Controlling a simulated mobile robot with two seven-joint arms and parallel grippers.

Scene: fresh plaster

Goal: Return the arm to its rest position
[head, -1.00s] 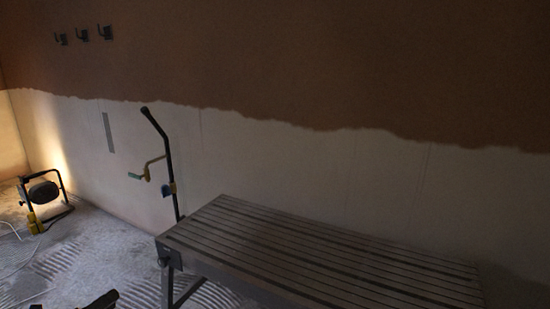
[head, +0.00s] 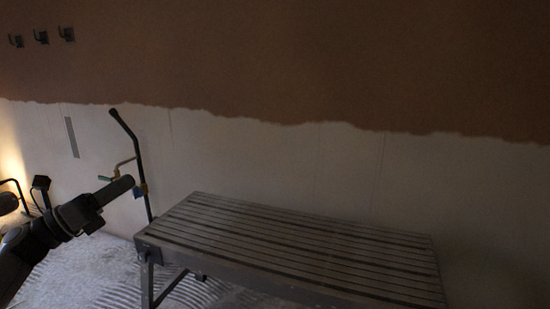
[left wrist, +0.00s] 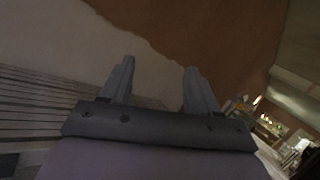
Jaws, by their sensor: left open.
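My left arm comes in from the lower left in the head view, with its gripper (head: 126,184) raised in front of the wall, near the left end of the slatted platform. In the left wrist view the two fingers of my left gripper (left wrist: 158,66) stand apart with nothing between them. Its jaws are open and empty. My right arm and gripper are in neither view.
A slatted work platform (head: 300,243) stands along the half-plastered wall (head: 280,160). A bent dark pole (head: 128,128) with a green-handled crank rises at its left end. A floor lamp (head: 8,203) is at the left edge. Several hooks (head: 41,37) are on the wall.

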